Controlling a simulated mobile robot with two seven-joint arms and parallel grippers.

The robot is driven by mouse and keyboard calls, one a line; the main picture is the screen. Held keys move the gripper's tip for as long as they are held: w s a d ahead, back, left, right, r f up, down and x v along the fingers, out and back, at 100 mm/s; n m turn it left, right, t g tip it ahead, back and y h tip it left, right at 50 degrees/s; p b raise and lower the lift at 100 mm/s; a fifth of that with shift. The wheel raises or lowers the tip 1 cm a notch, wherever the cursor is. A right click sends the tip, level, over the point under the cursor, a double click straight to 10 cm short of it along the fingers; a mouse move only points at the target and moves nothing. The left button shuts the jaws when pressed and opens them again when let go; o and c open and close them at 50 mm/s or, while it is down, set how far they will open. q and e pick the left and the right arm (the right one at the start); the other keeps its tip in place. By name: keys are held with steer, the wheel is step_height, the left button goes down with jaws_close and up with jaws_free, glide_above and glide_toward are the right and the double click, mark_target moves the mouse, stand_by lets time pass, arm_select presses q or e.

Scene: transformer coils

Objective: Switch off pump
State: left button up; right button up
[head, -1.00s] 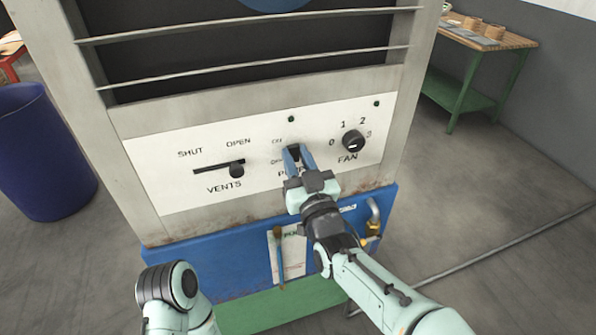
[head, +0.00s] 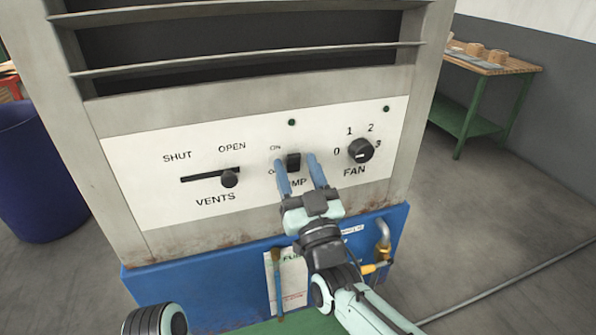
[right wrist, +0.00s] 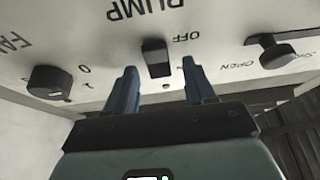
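The pump switch (head: 293,162) is a small black rocker on the white panel (head: 130,160), between the vents slider and the fan knob. Its ON label is at its upper left in the head view; the OFF label is partly covered by a finger. I cannot tell for sure which way the rocker is tipped. My right gripper (head: 299,162) is open, its two blue fingers apart on either side of the switch. The right wrist view, upside down, shows the switch (right wrist: 157,57) beyond the gap between the fingertips (right wrist: 160,66). My left gripper is out of view.
The vents slider (head: 229,179) is at the OPEN end, left of the switch. The fan knob (head: 361,150) is close on the right. Dark green lamps (head: 291,122) sit above. A blue barrel (head: 35,185) stands left, a wooden bench (head: 490,64) at back right.

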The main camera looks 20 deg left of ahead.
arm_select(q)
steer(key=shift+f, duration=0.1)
arm_select(e)
steer(key=v, duration=1.3)
steer(key=shift+s+d+f, duration=0.1)
steer(key=shift+s, duration=0.05)
